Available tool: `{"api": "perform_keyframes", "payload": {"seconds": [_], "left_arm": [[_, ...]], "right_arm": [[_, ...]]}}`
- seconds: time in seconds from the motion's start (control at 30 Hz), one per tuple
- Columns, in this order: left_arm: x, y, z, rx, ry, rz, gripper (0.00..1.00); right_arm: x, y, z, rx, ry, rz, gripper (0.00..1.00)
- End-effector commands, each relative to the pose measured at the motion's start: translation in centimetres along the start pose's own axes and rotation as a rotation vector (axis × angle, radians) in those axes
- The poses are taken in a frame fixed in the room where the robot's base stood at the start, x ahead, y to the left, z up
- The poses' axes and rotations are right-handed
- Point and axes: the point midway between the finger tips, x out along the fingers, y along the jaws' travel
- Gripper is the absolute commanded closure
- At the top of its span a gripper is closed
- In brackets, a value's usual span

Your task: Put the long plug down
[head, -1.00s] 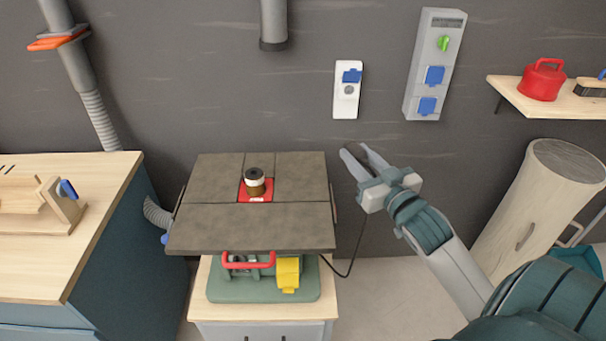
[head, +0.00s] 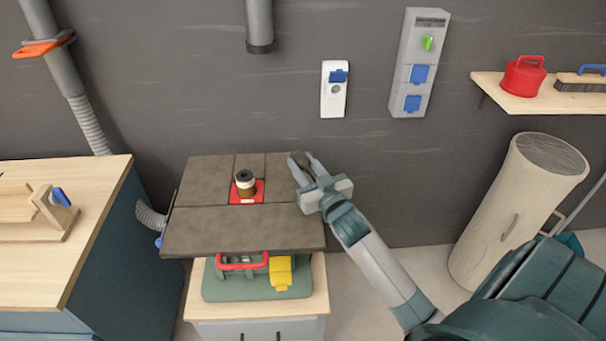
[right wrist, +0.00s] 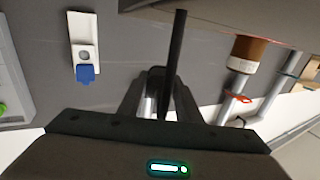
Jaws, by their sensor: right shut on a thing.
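My right gripper (head: 301,164) is shut on the long plug, a dark piece between its fingertips (head: 299,158). In the head view it is at the back right corner of the router table (head: 235,231); whether the plug touches the top I cannot tell. The plug's shape is mostly hidden by the fingers. My left gripper is not in view.
A white wall socket (head: 333,100) with a blue flap and a grey socket box (head: 408,75) hang behind. A workbench (head: 88,215) is at left.

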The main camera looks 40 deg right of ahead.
Motion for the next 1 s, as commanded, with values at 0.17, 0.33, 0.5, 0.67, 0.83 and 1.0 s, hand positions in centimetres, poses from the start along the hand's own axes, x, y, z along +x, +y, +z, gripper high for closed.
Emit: {"api": "perform_keyframes", "payload": {"seconds": [0.17, 0.33, 0.5, 0.67, 0.83, 1.0], "left_arm": [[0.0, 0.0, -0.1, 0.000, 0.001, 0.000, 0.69], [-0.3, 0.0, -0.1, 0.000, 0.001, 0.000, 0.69], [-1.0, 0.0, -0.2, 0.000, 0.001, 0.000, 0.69], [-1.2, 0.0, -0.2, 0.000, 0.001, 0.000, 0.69], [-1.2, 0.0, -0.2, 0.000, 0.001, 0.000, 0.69], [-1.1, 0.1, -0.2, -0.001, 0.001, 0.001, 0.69]], "right_arm": [[0.0, 0.0, 0.0, 0.000, 0.001, 0.000, 1.00], [0.0, 0.0, 0.6, 0.003, -0.001, 0.001, 1.00], [0.0, 0.1, 2.7, 0.003, -0.003, 0.002, 1.00], [-0.1, 0.0, 3.9, 0.001, 0.000, 0.000, 1.00], [-0.1, 0.0, 4.0, 0.001, 0.001, 0.000, 1.00], [-0.1, 0.0, 4.2, 0.001, 0.001, 0.000, 1.00]]}}
